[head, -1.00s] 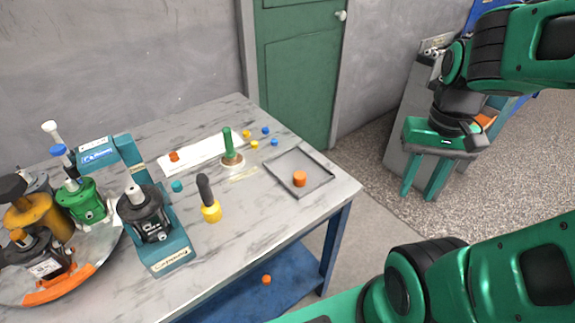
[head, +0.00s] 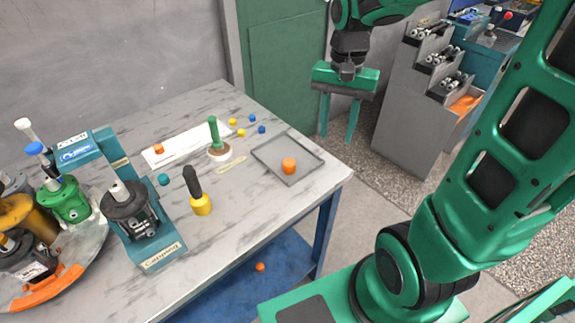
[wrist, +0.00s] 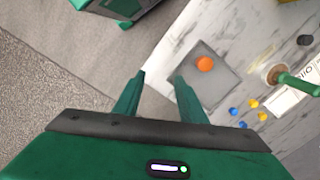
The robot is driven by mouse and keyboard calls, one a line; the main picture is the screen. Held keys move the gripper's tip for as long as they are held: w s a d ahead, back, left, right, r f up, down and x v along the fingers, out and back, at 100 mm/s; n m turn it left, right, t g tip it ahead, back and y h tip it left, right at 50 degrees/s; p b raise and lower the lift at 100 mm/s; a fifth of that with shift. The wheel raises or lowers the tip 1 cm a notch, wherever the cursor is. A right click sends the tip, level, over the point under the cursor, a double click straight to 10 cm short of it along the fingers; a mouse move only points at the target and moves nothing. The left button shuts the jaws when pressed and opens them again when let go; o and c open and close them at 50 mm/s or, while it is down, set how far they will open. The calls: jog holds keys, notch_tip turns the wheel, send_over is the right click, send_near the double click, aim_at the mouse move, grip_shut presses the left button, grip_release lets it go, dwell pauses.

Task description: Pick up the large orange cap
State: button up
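The large orange cap (head: 289,165) stands in the shallow grey tray (head: 264,164) near the table's right edge. In the wrist view the cap (wrist: 205,64) lies ahead of my gripper, in the tray (wrist: 230,78). My gripper (head: 337,138) hangs with its fingers down, to the right of and apart from the cap, beyond the table's right edge. In the wrist view its fingers (wrist: 158,78) are spread with nothing between them.
Small yellow and blue caps (head: 262,129) and a green-handled tool (head: 214,132) stand left of the tray. A black-and-yellow screwdriver (head: 196,190) stands nearer. Another orange piece (head: 158,149) lies on a white sheet. One orange piece (head: 260,267) is on the blue lower shelf.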

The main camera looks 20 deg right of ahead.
jog(key=w+a+f+m, duration=0.1)
jog(key=w+a+f, duration=0.1)
jog(key=w+a, duration=0.55)
send_over(289, 162)
jog(key=shift+y, duration=0.4)
notch_tip(289, 162, down, 5)
jog(key=shift+d+f, duration=0.1)
jog(key=shift+f, duration=3)
jog(key=c, duration=0.8)
